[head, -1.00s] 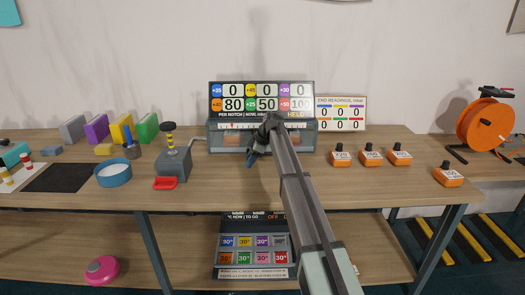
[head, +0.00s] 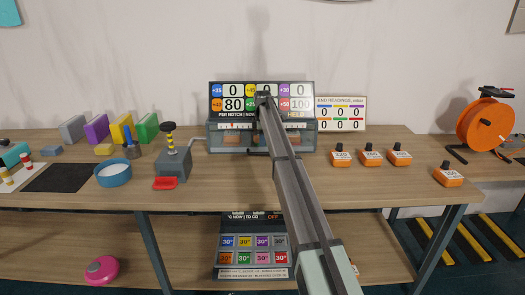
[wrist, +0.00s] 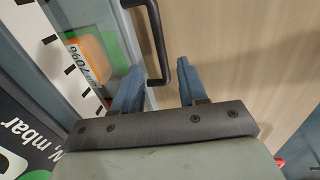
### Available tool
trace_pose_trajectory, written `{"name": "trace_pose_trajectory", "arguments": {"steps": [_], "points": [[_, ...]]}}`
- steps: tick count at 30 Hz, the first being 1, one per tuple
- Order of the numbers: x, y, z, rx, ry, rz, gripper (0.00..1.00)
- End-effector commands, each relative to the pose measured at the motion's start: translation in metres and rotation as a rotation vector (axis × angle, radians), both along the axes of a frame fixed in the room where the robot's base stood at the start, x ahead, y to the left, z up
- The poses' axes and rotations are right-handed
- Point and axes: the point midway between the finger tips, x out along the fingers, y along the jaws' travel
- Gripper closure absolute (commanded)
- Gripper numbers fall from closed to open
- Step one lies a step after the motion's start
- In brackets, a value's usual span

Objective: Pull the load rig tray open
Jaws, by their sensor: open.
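The load rig (head: 304,140) is a grey box with a glassy front under a number board, at the back of the bench in the head view. Its black bar handle (wrist: 157,40) shows in the wrist view, standing off the glassy tray front (wrist: 118,45). My gripper (wrist: 158,82) is open, with two blue fingers. The handle's near end reaches between the fingers, apart from the right one; contact with the left one cannot be told. In the head view my arm hides the fingers and part of the rig's front.
Orange weights (head: 371,155) stand right of the rig. A grey pump (head: 173,163) and a blue dish (head: 114,173) stand to its left. The bench top in front of the rig is clear. An end readings board (head: 341,114) stands behind on the right.

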Motion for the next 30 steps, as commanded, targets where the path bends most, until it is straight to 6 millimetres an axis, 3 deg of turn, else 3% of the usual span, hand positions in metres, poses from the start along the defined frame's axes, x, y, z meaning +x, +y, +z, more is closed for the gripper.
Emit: {"name": "trace_pose_trajectory", "arguments": {"steps": [6,12,26,30], "points": [[0.007,0.000,-0.037,0.000,0.001,0.000,0.58],[0.011,0.000,-0.059,0.001,0.000,0.000,0.58],[0.013,0.000,-0.068,0.001,0.000,0.000,0.58],[0.013,0.000,-0.068,0.001,0.000,0.000,0.68]]}}
